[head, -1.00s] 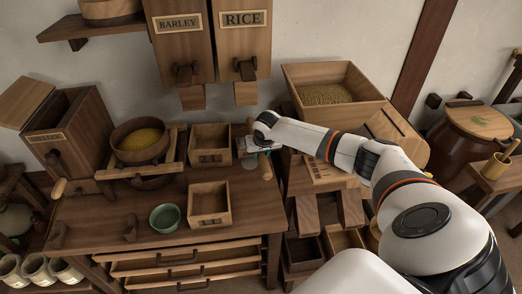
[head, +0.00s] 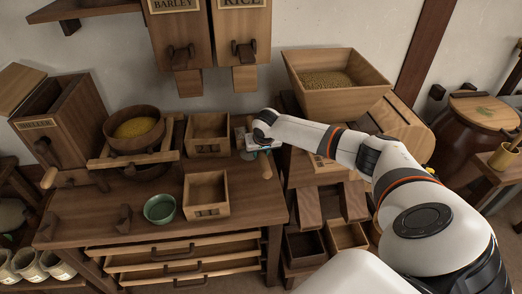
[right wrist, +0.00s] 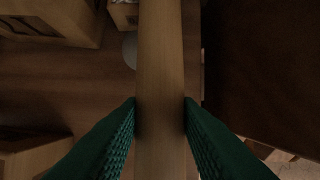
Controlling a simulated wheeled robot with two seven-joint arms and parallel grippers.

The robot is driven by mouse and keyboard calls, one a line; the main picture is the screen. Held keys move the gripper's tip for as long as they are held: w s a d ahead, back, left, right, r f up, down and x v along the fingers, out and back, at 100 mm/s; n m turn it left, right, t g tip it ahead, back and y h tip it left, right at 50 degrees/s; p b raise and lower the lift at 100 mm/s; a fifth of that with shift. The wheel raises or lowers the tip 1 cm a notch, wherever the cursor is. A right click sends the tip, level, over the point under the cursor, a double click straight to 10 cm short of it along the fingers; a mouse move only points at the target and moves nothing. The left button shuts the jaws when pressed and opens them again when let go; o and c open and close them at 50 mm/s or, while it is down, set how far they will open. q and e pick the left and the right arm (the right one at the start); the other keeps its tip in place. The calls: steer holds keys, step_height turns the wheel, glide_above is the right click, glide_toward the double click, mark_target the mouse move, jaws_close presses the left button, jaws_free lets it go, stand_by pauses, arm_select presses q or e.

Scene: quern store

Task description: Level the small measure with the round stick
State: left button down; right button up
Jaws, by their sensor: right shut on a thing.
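My right gripper (head: 262,149) is shut on the round stick (head: 266,167), a light wooden rod, at the right end of the bench. In the right wrist view the stick (right wrist: 160,70) runs lengthwise between the green finger pads. Two square open wooden boxes stand left of the gripper, apart from the stick: a back box (head: 208,148) and a front box (head: 207,208). I cannot tell which is the small measure. The front box looks empty; the back one's contents are unclear. My left gripper is out of view.
A green bowl (head: 160,208) stands left of the front box. A round sieve with yellow grain (head: 137,128) sits on a wooden frame further left. A grain bin (head: 335,88) stands behind my right arm. Labelled hoppers (head: 242,40) hang above the back box.

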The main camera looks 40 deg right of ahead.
steer(key=shift+f+b, duration=0.55)
steer(key=shift+f, duration=0.15)
steer(key=shift+r, duration=0.2)
steer(key=shift+f+p, duration=0.15)
steer(key=shift+p, duration=0.15)
steer(key=shift+f, duration=0.2)
steer(key=shift+w+a+p, duration=0.2)
steer(key=shift+w+a, duration=0.1)
steer(key=shift+a, duration=0.3)
steer(key=shift+w+a+p, duration=0.2)
steer(key=shift+w+a, duration=0.1)
steer(key=shift+a, duration=0.25)
steer(key=shift+w+a, duration=0.25)
steer(key=shift+a, duration=0.25)
steer(key=shift+w+a, duration=0.25)
steer(key=shift+a, duration=0.2)
steer(key=shift+p, duration=0.3)
